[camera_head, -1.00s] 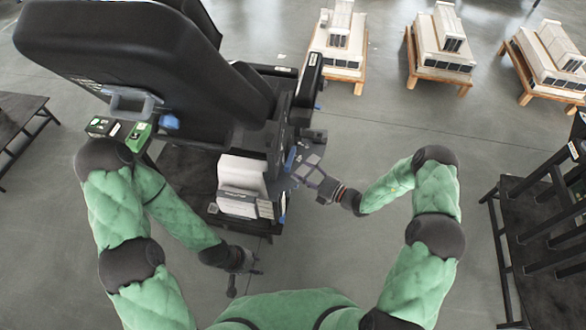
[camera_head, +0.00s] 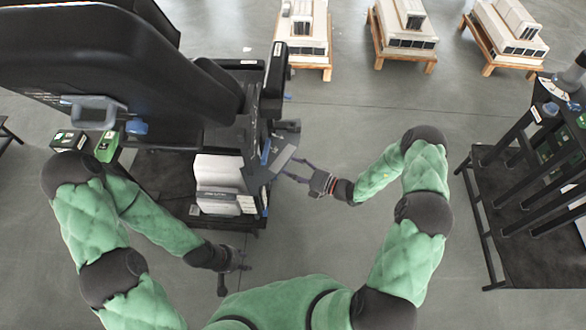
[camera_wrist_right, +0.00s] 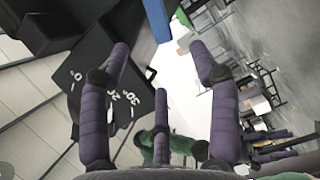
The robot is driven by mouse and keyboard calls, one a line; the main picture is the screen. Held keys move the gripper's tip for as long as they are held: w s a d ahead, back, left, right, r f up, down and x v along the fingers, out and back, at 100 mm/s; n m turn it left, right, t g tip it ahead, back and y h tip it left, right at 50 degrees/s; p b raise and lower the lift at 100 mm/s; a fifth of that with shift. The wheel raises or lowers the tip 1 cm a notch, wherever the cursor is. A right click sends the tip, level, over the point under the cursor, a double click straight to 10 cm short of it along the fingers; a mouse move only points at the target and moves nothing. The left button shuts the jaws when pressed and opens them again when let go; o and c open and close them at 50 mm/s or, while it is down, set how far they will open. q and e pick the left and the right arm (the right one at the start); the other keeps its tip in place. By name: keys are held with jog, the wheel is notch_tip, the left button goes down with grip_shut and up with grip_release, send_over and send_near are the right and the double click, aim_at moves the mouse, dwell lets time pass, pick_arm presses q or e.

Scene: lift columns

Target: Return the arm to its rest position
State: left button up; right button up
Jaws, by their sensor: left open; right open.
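My right arm in green sleeves reaches in from the right in the head view. Its gripper (camera_head: 298,169) is open and empty, with its fingers apart beside a dark grey plate (camera_head: 284,154) on the black machine. The right wrist view shows the spread purple fingers (camera_wrist_right: 165,65) with nothing between them. A dark plate with white number marks (camera_wrist_right: 115,95) lies beyond them; I cannot tell whether they touch it. My left arm is bent at the left. Its gripper (camera_head: 238,270) is open and empty above the floor, low in the head view.
The large black machine (camera_head: 120,70) fills the upper left, with a white stack (camera_head: 218,175) on its base. A black rack (camera_head: 540,170) stands at the right. Wooden pallets with white blocks (camera_head: 405,35) line the back. Grey floor (camera_head: 380,110) is clear between.

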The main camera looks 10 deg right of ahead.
jog(key=s+a+f+n+g+h, duration=0.1)
jog(key=s+a+f+n+g, duration=0.3)
jog(key=s+n+g, duration=0.35)
jog(key=s+a+f+n+g, duration=0.3)
jog(key=s+a+n+g, duration=0.2)
jog(key=s+n, duration=0.45)
jog(key=s+d+f+n+h, duration=0.1)
jog(key=s+n+h, duration=0.3)
jog(key=n, duration=0.9)
jog(key=s+d+f+n+t+h+b, duration=0.1)
jog(key=s+d+f+n+h, duration=0.1)
jog(key=n, duration=1.1)
jog(key=shift+s+d+f+h, duration=0.25)
jog(key=shift+s+d+h, duration=0.6)
jog(key=shift+h, duration=0.35)
